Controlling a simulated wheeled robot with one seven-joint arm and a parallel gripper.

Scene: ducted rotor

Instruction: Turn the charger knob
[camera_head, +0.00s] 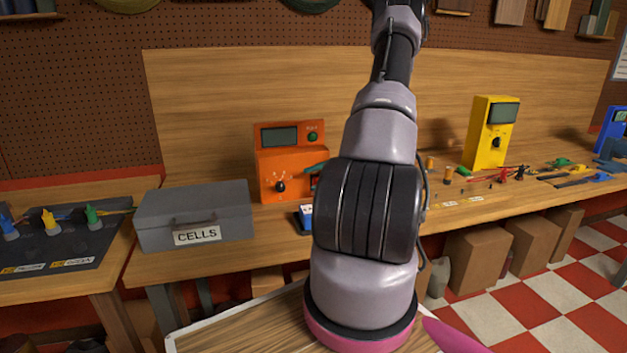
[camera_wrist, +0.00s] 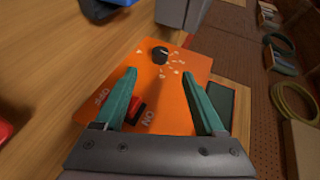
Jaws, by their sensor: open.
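The orange charger (camera_head: 291,165) stands on the bench against the wooden back panel, with a dark screen and a green button on top. Its black knob (camera_head: 280,186) sits low on the front face, ringed by pale marks. In the wrist view the charger face (camera_wrist: 172,98) fills the middle, and the knob (camera_wrist: 160,55) lies ahead of the fingertips. My gripper (camera_wrist: 160,73) has two teal fingers spread apart with nothing between the tips. A red switch (camera_wrist: 136,108) with ON and OFF lettering shows between the fingers. In the head view my arm hides most of the gripper.
A grey CELLS box (camera_head: 193,216) stands just left of the charger. A yellow meter (camera_head: 490,133) stands farther right, with small coloured clips and leads near it. A blue and white item (camera_head: 306,217) lies in front of the charger.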

